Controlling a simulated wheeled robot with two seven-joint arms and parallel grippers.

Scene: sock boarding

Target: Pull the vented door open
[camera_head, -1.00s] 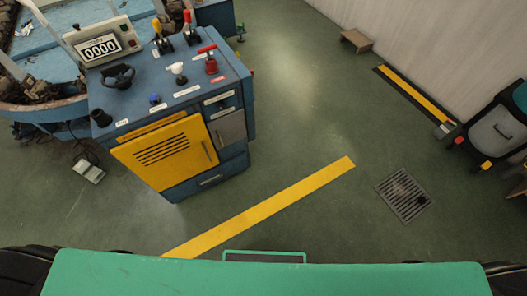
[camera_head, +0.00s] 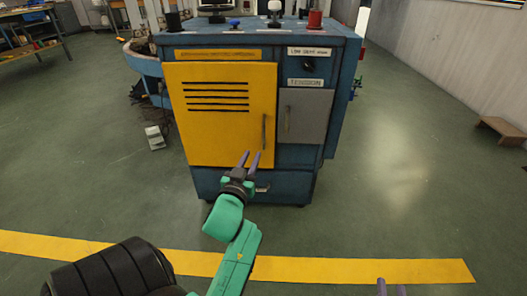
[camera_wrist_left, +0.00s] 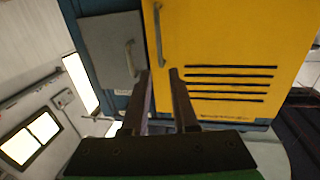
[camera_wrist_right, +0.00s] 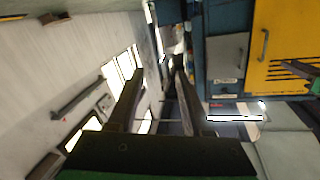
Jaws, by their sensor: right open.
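The yellow vented door (camera_head: 220,130) sits flush in the front of a blue cabinet (camera_head: 205,185) and looks shut. It has several dark slots and an upright bar handle (camera_head: 264,132) near its right edge. My left gripper (camera_head: 250,158) is open and empty, in front of the door's lower right part and just below the handle in the picture. In the left wrist view the handle (camera_wrist_left: 159,35) lies beyond the fingertips, apart from them. My right gripper (camera_head: 391,288) shows only its fingertips at the bottom edge of the head view. It is open and empty.
A grey door (camera_head: 305,115) with its own handle sits right of the yellow door. Knobs and levers top the cabinet. A small grey box (camera_head: 154,137) lies on the floor at left. A yellow floor stripe (camera_head: 370,270) crosses in front.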

